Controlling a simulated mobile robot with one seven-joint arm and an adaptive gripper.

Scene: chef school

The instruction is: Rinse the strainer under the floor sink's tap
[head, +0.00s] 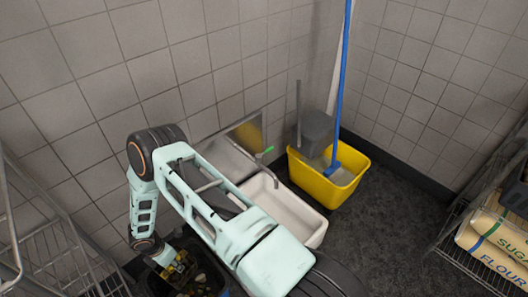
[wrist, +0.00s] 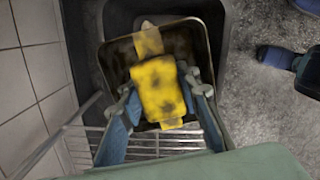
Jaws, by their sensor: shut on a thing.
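My gripper (head: 172,266) is at the lower left in the head view, over a dark bin (head: 152,284). In the wrist view my gripper (wrist: 163,92) is shut on a yellow, dark-speckled block. The block lies across a square, dark, metal-rimmed basket, which looks like the strainer (wrist: 118,62); the block seems to be its grip, but I cannot tell for sure. The basket is over or in the bin's mouth. The white floor sink (head: 312,232) is right of my arm, partly hidden by it. Its tap has a green handle (head: 265,152).
A yellow mop bucket (head: 326,190) with a blue-handled mop (head: 341,80) stands right of the sink. Wire racks stand at the left (head: 50,240) and right (head: 475,255); the right one holds flour and sugar sacks. Dark floor (head: 395,240) is clear between sink and right rack.

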